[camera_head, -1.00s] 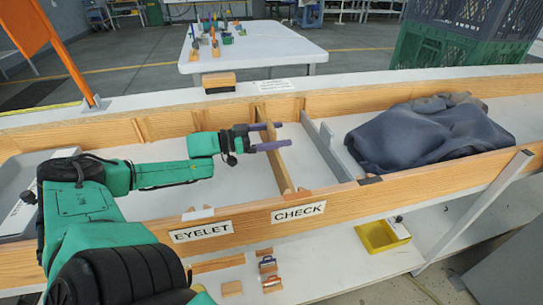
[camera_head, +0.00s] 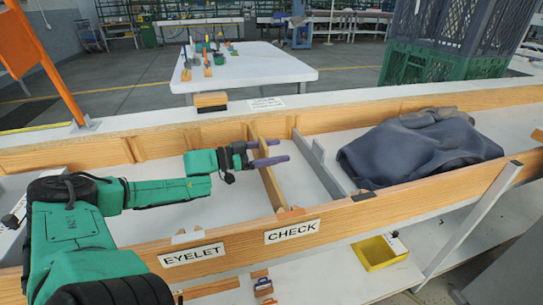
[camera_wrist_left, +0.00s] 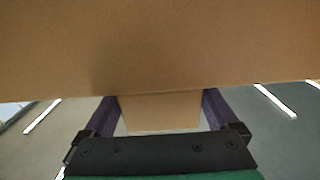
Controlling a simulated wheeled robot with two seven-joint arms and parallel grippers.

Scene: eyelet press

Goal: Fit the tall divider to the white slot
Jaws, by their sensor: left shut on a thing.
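The wooden divider (camera_head: 270,186) stands across the trough, running from the back wall to the front rail near the CHECK label (camera_head: 292,231). My left gripper (camera_head: 269,152) is shut on it, with purple fingers on both sides of its upper part. In the left wrist view the wooden board (camera_wrist_left: 160,50) fills the top, and a narrower piece of it lies between the fingers (camera_wrist_left: 160,112). A white marker (camera_head: 187,237), likely the white slot, sits on the front rail above the EYELET label (camera_head: 191,255). An orange marker (camera_head: 291,214) is beside the divider's near end.
A grey divider (camera_head: 318,165) stands to the right, then a dark cloth heap (camera_head: 420,149). The trough floor (camera_head: 170,217) left of the wooden divider is clear except for my arm. A yellow bin (camera_head: 380,253) sits on the lower shelf.

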